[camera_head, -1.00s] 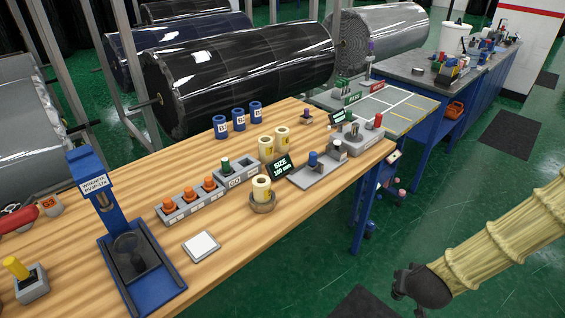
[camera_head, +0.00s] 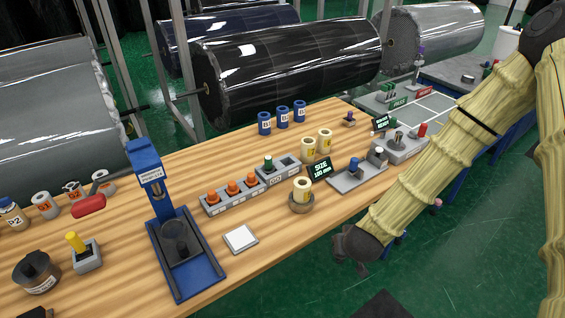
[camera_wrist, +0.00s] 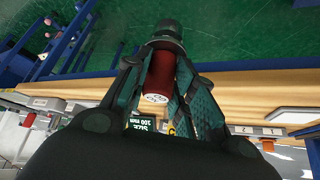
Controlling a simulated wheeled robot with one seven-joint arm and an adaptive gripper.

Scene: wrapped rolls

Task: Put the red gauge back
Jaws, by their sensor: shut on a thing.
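The red gauge (camera_wrist: 160,72) shows in the wrist view between the fingers of my gripper (camera_wrist: 163,66), which is shut on it. It has a dark knob at one end and a pale end face. In the head view my gripper (camera_head: 357,248) is just off the table's front edge, right of the yellow roll in its round holder; the gauge in it is hidden there. A grey block (camera_head: 281,172) holds a green gauge (camera_head: 268,163) at its left and shows an empty slot at its right. Beside it, a grey rack (camera_head: 232,201) holds orange-topped pieces.
A size display (camera_head: 320,169), yellow rolls (camera_head: 325,141) and a grey fixture with a blue piece (camera_head: 354,166) stand nearby. Another red piece (camera_head: 422,130) stands farther right. The near-middle tabletop is mostly clear.

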